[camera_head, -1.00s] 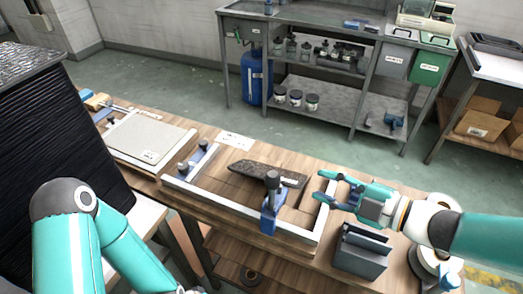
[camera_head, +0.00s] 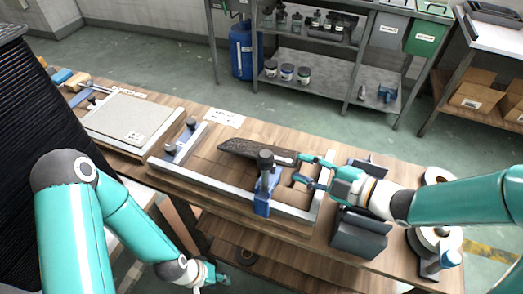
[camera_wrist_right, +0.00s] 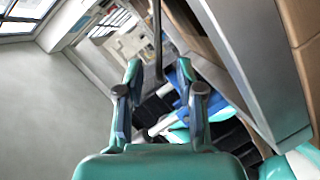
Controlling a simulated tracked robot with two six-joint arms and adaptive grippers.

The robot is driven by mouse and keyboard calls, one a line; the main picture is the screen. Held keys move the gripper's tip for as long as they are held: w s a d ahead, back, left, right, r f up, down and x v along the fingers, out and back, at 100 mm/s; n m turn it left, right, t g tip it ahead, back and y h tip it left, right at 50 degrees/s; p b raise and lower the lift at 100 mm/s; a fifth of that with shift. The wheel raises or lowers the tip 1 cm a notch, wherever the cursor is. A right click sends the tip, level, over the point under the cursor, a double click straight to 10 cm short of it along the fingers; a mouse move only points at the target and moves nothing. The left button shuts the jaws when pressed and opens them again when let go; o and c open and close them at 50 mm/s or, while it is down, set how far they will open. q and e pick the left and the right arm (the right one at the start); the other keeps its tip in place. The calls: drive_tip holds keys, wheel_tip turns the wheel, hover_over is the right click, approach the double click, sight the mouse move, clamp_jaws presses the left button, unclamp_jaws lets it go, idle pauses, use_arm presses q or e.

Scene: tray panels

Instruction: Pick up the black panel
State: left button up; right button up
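A dark, mottled flat piece (camera_head: 240,148), which looks like the black panel, lies inside the pale frame (camera_head: 228,188) on the wooden bench. Its right end is close to my right gripper (camera_head: 297,168), whose fingers are spread. In the right wrist view, a thin dark strip (camera_wrist_right: 158,35), seemingly this piece edge-on, reaches in between the two fingertips (camera_wrist_right: 158,75). I cannot tell whether they touch it. My left gripper (camera_head: 215,278) hangs low at the bottom edge, in front of the bench, away from the piece; its fingers are too small to read.
A blue clamp (camera_head: 265,185) with a black knob stands on the frame's front side, just left of my right gripper. A dark grey bin (camera_head: 358,238) stands right of the frame. A grey board (camera_head: 125,115) lies at left, beside a tall black ribbed stack (camera_head: 25,120).

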sight(288, 161)
drive_tip(key=x, duration=0.5)
clamp_jaws()
